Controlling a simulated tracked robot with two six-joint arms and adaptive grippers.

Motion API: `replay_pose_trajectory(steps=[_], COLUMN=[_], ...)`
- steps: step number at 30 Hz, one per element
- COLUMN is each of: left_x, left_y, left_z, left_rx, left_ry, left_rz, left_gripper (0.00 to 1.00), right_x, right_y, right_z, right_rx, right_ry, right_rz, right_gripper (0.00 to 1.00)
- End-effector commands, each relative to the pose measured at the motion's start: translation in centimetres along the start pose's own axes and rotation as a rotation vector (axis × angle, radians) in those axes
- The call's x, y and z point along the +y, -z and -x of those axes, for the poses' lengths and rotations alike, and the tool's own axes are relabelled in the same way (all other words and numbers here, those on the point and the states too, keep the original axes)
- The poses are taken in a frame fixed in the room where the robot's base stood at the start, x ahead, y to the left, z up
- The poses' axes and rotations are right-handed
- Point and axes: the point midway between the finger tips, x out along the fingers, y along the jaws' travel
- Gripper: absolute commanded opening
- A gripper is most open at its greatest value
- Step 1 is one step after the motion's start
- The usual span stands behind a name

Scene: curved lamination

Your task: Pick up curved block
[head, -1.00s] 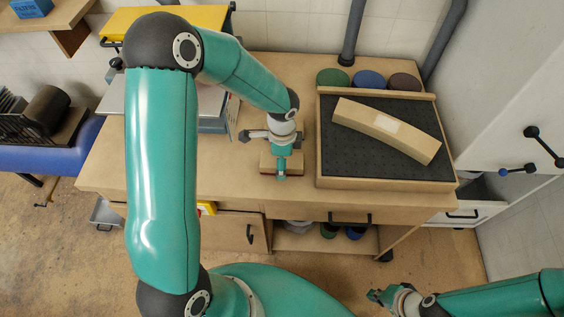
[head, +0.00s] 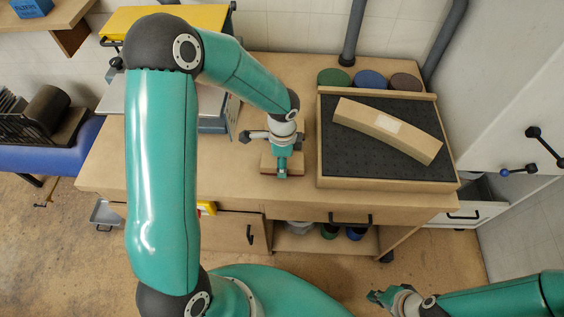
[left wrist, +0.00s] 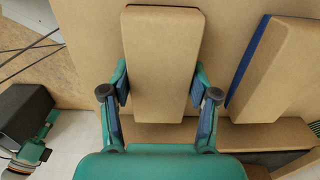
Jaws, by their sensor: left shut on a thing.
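The curved block (head: 388,130), a long pale wooden arc with a lighter patch on its top, lies across the dark mat of a wooden tray (head: 385,184) on the bench. My left gripper (head: 282,172) is left of the tray, low over the bench, apart from the curved block. It is shut on a small tan block (head: 267,163). In the left wrist view this tan block (left wrist: 160,60) sits between the two fingers. My right gripper (head: 378,297) is at the lower right, in front of the bench and away from the blocks; its jaw opening is too small to judge.
Green, blue and brown round discs (head: 369,80) stand behind the tray. A yellow-topped machine (head: 165,20) is at the back left. In the left wrist view, a tan piece with a blue side (left wrist: 280,70) lies right of the fingers. Bare bench shows left of the gripper.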

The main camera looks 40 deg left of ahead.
Motion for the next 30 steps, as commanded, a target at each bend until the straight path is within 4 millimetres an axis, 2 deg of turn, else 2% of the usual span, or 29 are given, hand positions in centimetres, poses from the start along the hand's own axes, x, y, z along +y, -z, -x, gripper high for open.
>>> replay_pose_trajectory(steps=[1,2,11,17,23,30], left_x=[0.0,0.0,0.0,-0.1,-0.1,-0.1], left_y=[0.0,0.0,0.0,0.0,0.1,0.1], left_z=[0.0,0.0,0.2,1.5,5.3,12.4], left_rx=[0.000,0.000,0.000,0.000,0.002,0.004], left_ry=[0.000,-0.001,-0.001,0.004,0.007,0.007], left_rz=[0.000,0.000,0.000,0.000,0.000,0.000], left_gripper=[0.19,0.13,0.12,0.12,0.12,0.12], right_x=[0.0,0.0,-0.1,-0.2,-0.2,-0.2], right_y=[0.0,0.0,0.0,0.0,0.0,0.0], right_z=[0.0,0.0,0.3,0.6,0.7,0.7], right_rx=[0.000,0.000,0.000,0.000,0.000,0.000], right_ry=[0.000,0.000,0.000,0.000,0.000,0.000], right_rz=[0.000,0.000,0.000,0.000,0.000,0.000], right_gripper=[0.00,0.00,0.00,0.00,0.00,0.00])
